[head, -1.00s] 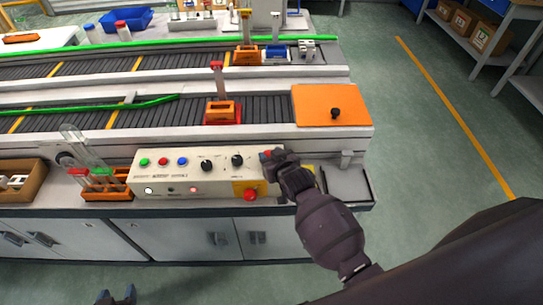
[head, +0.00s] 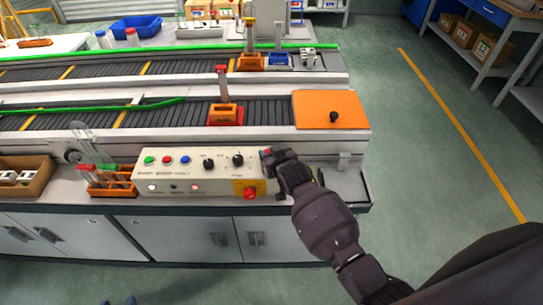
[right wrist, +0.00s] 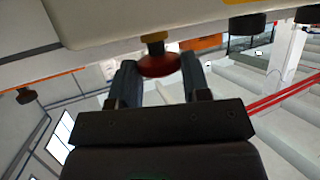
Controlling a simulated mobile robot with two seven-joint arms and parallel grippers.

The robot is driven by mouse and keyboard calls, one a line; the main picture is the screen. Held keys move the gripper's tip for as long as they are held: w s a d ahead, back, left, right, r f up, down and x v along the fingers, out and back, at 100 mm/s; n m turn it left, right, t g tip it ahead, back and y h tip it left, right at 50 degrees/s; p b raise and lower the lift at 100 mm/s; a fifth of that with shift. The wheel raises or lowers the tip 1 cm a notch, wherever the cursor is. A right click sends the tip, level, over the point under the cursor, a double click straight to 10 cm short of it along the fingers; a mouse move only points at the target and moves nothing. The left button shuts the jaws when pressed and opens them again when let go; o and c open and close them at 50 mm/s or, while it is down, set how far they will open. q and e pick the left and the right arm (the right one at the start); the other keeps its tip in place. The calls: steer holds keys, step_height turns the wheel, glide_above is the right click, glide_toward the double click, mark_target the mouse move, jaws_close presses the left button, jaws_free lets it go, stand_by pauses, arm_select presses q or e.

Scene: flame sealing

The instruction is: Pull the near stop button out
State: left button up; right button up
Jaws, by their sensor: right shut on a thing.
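A pale control box (head: 155,183) stands on the bench's front edge. A red stop button (head: 250,193) on a yellow plate is at the lower right of its face. My right gripper (head: 268,155) is at the box's right end, with a bit of red at its tip. In the right wrist view a red mushroom cap (right wrist: 158,65) on a brass-coloured stem sits between its two fingers, shut on it. I cannot tell for certain whether this is the button on the yellow plate. Two tips of my left gripper (head: 118,301) show apart at the bottom edge.
Black knobs (head: 237,160) and coloured buttons (head: 166,161) line the box's face. An orange rack (head: 112,186) with tubes stands to its left. An orange plate (head: 313,106) with a black knob lies behind.

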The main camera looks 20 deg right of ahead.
steer(key=o, duration=1)
steer(key=shift+w+r, duration=0.15)
steer(key=shift+r, duration=0.4)
steer(key=shift+o, duration=1.1)
steer(key=shift+f, duration=0.2)
steer(key=shift+s, duration=0.2)
steer(key=v, duration=1)
steer(key=shift+s+p, duration=0.25)
steer(key=shift+p, duration=0.1)
steer(key=shift+r, duration=0.2)
